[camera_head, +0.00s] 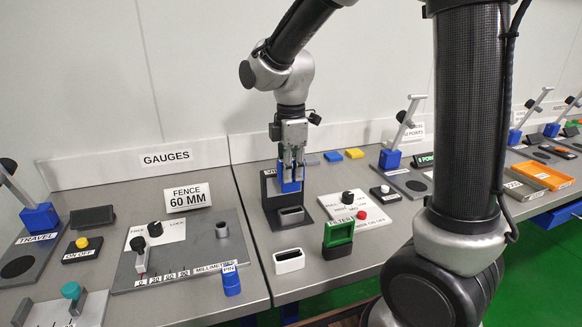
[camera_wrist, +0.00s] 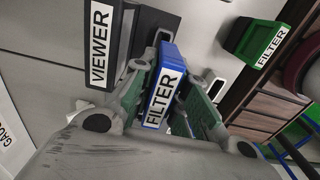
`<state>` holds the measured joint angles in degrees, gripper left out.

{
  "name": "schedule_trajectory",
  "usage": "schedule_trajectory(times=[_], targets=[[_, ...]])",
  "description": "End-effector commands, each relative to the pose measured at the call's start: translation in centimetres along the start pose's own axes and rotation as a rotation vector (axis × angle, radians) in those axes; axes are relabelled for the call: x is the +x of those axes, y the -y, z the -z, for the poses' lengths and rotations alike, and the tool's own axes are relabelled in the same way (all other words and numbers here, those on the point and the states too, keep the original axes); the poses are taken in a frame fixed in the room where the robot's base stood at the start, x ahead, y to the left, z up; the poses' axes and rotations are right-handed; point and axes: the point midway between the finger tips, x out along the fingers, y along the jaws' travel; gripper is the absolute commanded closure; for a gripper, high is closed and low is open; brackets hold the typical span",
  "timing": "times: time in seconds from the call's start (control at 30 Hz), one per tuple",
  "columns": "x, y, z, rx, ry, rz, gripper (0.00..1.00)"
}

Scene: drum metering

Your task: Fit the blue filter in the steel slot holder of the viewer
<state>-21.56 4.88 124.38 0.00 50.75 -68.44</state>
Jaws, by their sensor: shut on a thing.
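My gripper (camera_head: 291,170) is shut on the blue filter (camera_head: 289,186) and points down. In the wrist view the filter (camera_wrist: 174,58) sits between green finger pads, its FILTER label facing the camera. The dark viewer (camera_head: 269,190) stands behind, and its VIEWER label shows in the wrist view (camera_wrist: 99,47). The steel slot holder (camera_head: 291,215) stands on the viewer's base, below the filter. The filter appears upright and above the holder, with a gap between them in the head view.
A white slot holder (camera_head: 289,260) stands in front, near the bench edge. A green filter (camera_head: 338,230) stands to its right. A panel with a black knob (camera_head: 347,197) and red button (camera_head: 362,215) lies right of the viewer. Yellow and blue blocks lie behind.

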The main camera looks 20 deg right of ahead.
Motion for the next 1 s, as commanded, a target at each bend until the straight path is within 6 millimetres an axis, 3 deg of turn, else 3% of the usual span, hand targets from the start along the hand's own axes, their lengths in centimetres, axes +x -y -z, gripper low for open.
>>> schedule_trajectory(times=[0.5,1.0], targets=[[4.5,0.1,0.0,0.0,0.001,0.002,1.0],[4.9,0.0,0.0,0.0,0.0,0.0,1.0]])
